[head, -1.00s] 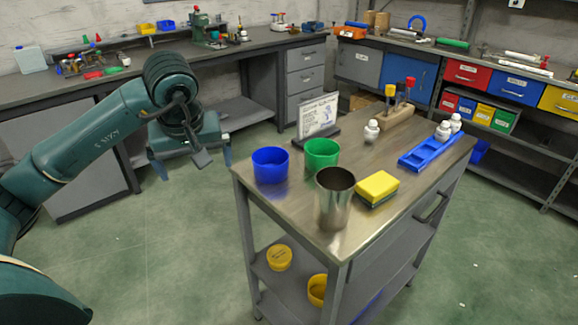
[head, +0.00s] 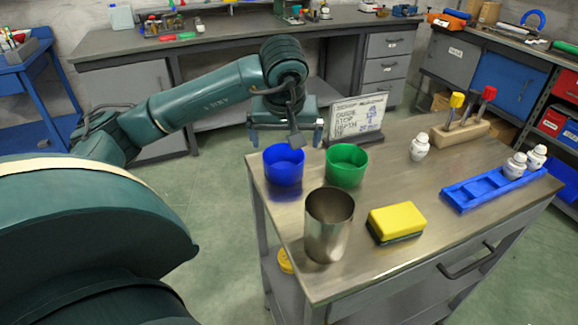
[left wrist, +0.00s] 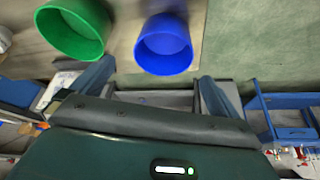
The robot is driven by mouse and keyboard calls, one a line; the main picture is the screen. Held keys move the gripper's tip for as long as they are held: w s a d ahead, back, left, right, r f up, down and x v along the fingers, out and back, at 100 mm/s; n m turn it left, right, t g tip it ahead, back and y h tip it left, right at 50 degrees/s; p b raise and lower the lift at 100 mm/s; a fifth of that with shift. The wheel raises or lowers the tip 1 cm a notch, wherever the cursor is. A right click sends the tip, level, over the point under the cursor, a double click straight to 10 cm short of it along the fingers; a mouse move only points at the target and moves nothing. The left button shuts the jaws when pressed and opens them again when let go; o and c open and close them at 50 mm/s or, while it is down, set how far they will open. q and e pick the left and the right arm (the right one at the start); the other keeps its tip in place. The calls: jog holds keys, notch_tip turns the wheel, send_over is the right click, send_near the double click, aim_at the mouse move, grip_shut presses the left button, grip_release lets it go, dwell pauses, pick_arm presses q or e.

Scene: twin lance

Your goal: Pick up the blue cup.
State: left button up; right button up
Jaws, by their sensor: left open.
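The blue cup (head: 284,170) stands upright on the metal cart top, near its left edge, with the green cup (head: 346,167) close on its right. My left gripper (head: 286,136) is open and empty, just beyond the blue cup in the head view, fingers spread wide and apart from it. In the left wrist view the blue cup (left wrist: 165,46) is ahead of the gripper (left wrist: 152,88), roughly between the fingers' lines, and the green cup (left wrist: 73,28) is to the left. My right gripper is not in view.
A steel tumbler (head: 329,232) stands in front of the cups, beside a yellow sponge (head: 396,220). A sign (head: 356,118) stands behind the green cup. A white bottle (head: 419,147), a wooden tool block (head: 460,131) and a blue tray (head: 494,188) are to the right.

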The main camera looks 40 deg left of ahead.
pick_arm(q)
send_near(284, 160)
jog(key=shift+s+d+f, duration=0.2)
jog(key=shift+d+f, duration=0.15)
jog(key=shift+f, duration=0.15)
jog(key=shift+s+d+f, duration=0.2)
jog(key=shift+d+f, duration=0.15)
jog(key=shift+f, duration=0.2)
jog(key=x, duration=0.5)
jog(key=shift+s+a, duration=0.1)
jog(key=shift+a, duration=0.15)
jog(key=c, duration=0.9)
jog(key=shift+c, duration=0.2)
